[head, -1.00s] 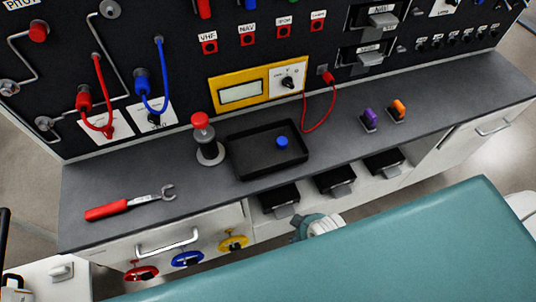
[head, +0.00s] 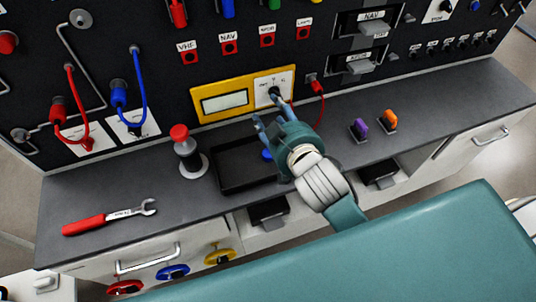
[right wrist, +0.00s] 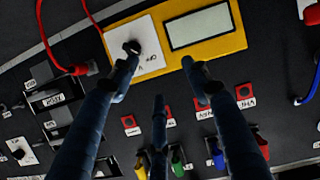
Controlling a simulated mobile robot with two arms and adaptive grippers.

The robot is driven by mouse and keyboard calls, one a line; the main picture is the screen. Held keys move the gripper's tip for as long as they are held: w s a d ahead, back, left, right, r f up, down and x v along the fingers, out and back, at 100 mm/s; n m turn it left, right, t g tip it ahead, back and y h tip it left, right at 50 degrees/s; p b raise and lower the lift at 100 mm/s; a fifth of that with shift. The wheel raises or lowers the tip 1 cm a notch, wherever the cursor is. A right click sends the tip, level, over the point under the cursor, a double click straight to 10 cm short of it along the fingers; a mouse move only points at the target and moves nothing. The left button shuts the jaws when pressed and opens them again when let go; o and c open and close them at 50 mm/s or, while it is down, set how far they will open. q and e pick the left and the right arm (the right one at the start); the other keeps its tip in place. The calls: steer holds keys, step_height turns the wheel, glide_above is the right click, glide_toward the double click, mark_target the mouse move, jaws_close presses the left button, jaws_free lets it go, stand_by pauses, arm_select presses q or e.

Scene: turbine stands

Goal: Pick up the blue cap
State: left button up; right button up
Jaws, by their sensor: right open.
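The blue cap (head: 267,155) lies in the black tray (head: 229,188) on the grey counter. Only its left part shows in the head view; my right gripper hides the rest. My right gripper (head: 266,108) is above the tray's right side, its fingers apart and pointing toward the panel. In the right wrist view the fingers (right wrist: 160,75) are spread and empty, with the yellow meter panel beyond them. The cap does not show in the right wrist view. My left gripper is not in view.
A red-topped grey post (head: 187,150) stands just left of the tray. A red-handled wrench (head: 110,216) lies at the left. A purple connector (head: 359,129) and an orange connector (head: 387,121) stand at the right. A red cable (head: 318,90) hangs from the panel behind.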

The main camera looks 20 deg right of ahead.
steer(key=w+a+r+n+t+y, duration=0.1)
steer(key=a+r+n+t+y, duration=0.2)
steer(key=a+r+n+y, duration=0.45)
steer(key=w+a+r+n+t+y, duration=0.2)
steer(key=a+r+y, duration=0.3)
steer(key=a+r, duration=0.7)
steer(key=s+a+r+n+g+y, duration=0.3)
steer(key=s+a+n+g+y, duration=0.6)
steer(key=n+g, duration=0.45)
steer(key=n+g+h+p, duration=0.1)
steer(key=n+g+h, duration=0.4)
steer(key=h, duration=1.7)
glide_above(268, 152)
steer(key=shift+m+g, duration=0.25)
steer(key=shift+m, duration=0.45)
step_height(268, 152, down, 31)
steer(key=shift+f, duration=0.1)
step_height(268, 152, down, 5)
steer(key=shift+r+p, duration=0.15)
steer(key=shift+p, duration=0.8)
steer(key=shift+f, duration=0.6)
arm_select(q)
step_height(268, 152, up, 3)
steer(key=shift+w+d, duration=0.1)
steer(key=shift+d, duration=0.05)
arm_select(e)
steer(key=c, duration=0.9)
